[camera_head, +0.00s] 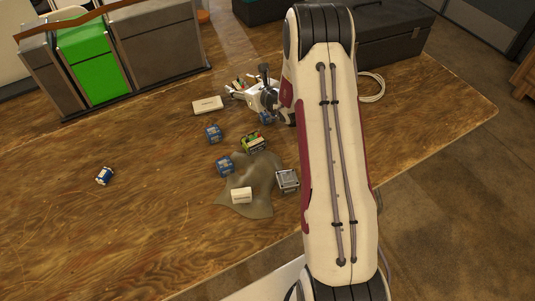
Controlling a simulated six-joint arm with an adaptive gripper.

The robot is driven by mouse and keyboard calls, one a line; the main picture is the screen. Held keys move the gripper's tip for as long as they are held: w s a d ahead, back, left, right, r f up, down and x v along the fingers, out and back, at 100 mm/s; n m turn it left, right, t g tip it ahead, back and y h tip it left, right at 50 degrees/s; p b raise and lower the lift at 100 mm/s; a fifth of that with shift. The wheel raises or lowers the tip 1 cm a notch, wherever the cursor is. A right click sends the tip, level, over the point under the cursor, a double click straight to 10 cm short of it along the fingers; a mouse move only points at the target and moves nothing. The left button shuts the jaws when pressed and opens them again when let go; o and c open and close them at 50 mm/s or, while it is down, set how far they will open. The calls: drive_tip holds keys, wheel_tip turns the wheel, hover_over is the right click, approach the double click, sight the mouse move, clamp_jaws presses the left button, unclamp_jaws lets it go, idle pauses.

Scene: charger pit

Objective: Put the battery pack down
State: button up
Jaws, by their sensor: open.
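My gripper (236,89) is over the table in the upper middle, at the left of my arm, and it is open. A flat white pack (208,104) lies on the table just left of the fingertips; I cannot tell whether they touch it. Several small packs lie nearer: two blue ones (213,133) and (225,166), a green-yellow one (254,143), a white one (242,196) and a grey box (288,180). A blue-and-white pack (104,176) lies alone at the left. Which one is the battery pack I cannot tell.
A grey-green cloth (260,203) lies under the nearer packs. A bin row with a green front (92,62) stands at the back left. A dark case (392,38) and a coiled white cable (372,88) are at the right. The wooden table (120,235) is bare at the front left.

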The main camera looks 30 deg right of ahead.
drive_tip(key=s+a+r+n+g+y, duration=0.1)
drive_tip(key=s+a+r+n+y, duration=0.2)
drive_tip(key=a+r+n, duration=0.35)
drive_tip(key=s+a+r+n+g+y, duration=0.1)
drive_tip(key=s+a+r+n+y, duration=0.2)
drive_tip(key=a+r, duration=0.55)
drive_tip(key=s+a+r+n+g+y, duration=0.1)
drive_tip(key=s+a+r+n+g, duration=0.15)
drive_tip(key=s+a+n, duration=0.3)
drive_tip(key=s+a+r+n+g+y, duration=0.1)
drive_tip(key=s+a+r+n+g, duration=0.1)
drive_tip(key=s+a+r+n, duration=0.4)
drive_tip(key=s+n+g+h, duration=0.3)
drive_tip(key=s+n, duration=0.3)
drive_tip(key=s, duration=1.1)
drive_tip(key=s+d+n+t+h, duration=0.1)
drive_tip(key=s+d+n+h, duration=0.5)
drive_tip(key=s+d, duration=0.5)
drive_tip(key=shift+s+f+n+h, duration=0.25)
drive_tip(key=shift+s+n+h, duration=0.05)
drive_tip(key=shift+s, duration=0.45)
drive_tip(key=shift+t, duration=0.25)
idle(1.6)
